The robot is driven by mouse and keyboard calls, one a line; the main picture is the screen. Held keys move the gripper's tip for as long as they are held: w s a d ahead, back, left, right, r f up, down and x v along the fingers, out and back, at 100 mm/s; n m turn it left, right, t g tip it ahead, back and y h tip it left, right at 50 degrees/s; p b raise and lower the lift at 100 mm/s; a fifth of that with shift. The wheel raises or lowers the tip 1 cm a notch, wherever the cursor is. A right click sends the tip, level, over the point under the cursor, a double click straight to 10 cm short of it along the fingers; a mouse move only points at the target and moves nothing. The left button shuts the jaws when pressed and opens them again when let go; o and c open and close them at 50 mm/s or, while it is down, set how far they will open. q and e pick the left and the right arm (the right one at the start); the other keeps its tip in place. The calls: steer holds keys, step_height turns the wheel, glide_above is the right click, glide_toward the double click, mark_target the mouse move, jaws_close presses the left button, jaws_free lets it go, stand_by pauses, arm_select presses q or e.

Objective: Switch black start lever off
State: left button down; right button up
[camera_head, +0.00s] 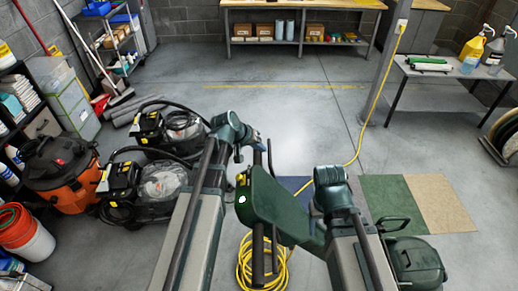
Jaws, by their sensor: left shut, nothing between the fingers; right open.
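A green floor machine stands in front of me. Its green handle housing (268,207) has a yellow label, and its rounded motor body (414,262) is at the lower right. A black handle grip (258,255) runs down from the housing, with a thin dark bar (275,250) beside it that looks like the start lever. Another dark bar rises above the housing. My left gripper (258,143) is shut and empty near the upper bar; I cannot tell whether it touches. My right arm's wrist is right of the housing; it hides its fingers.
A yellow cord (262,265) lies coiled below the handle and runs to a post at the back right. Green (392,196) and tan (440,203) mats lie at right. Black-and-grey machines and an orange vacuum (62,170) stand left. The floor behind is clear.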

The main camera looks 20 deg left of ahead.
mark_target(269, 145)
arm_select(q)
steer(key=shift+w+d+r+y+p, duration=0.15)
steer(key=shift+d+r+y+p, duration=0.15)
steer(key=shift+d+p, duration=0.25)
steer(key=shift+w+d+r+y+p, duration=0.15)
steer(key=shift+d+r+y+p, duration=0.15)
steer(key=shift+d+p, duration=0.25)
steer(key=shift+w+d+g+y+p, duration=0.1)
steer(key=shift+d+g+y+p, duration=0.15)
steer(key=shift+g+y+p, duration=0.05)
steer(key=shift+w+d, duration=0.2)
steer(key=shift+d, duration=0.55)
steer(key=shift+r, duration=0.15)
steer(key=p+v, duration=0.9)
steer(key=shift+s+d+r, duration=0.2)
steer(key=shift+d+r, duration=0.05)
steer(key=shift+r, duration=0.15)
